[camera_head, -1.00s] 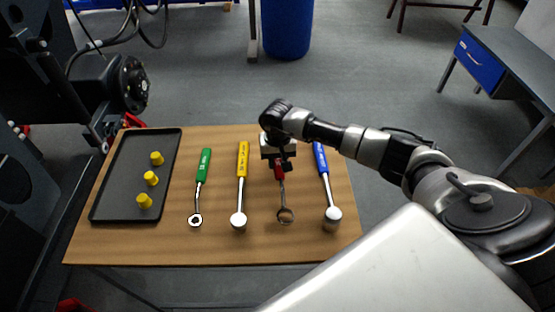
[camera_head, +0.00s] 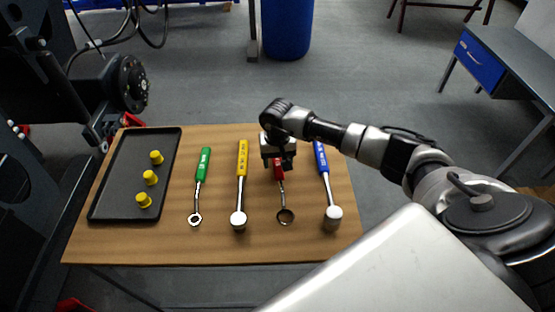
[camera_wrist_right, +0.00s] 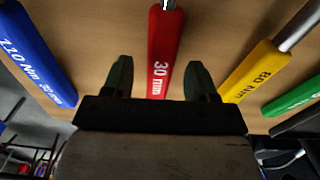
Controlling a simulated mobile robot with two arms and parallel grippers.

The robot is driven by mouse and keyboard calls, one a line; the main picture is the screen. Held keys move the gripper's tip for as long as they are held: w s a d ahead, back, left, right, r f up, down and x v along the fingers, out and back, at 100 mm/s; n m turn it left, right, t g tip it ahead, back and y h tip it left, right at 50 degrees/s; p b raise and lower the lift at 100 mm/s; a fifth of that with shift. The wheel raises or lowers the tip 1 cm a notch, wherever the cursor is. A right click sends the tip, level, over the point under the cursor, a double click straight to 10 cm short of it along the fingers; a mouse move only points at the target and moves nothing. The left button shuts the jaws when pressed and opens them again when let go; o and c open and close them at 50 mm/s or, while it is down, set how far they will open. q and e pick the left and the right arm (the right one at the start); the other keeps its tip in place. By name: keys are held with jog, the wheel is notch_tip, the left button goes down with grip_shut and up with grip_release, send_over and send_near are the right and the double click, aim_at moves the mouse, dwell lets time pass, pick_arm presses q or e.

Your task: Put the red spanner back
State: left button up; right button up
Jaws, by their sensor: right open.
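The red spanner (camera_head: 280,182), with a red handle and a metal ring end, lies on the wooden table between the yellow-handled and the blue-handled tools. The gripper hides part of the handle in the head view. My left gripper is not in view.
A yellow-handled tool (camera_head: 242,175) and a green-handled spanner (camera_head: 201,178) lie to the left, a blue-handled tool (camera_head: 325,182) close to the right. A dark tray (camera_head: 120,182) with yellow pieces stands at the table's left. Bare table (camera_head: 160,240) shows in front.

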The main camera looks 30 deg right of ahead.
notch_tip(320, 180, up, 10)
jog(key=b, duration=0.1)
jog(key=shift+r, duration=0.25)
dwell(0.4)
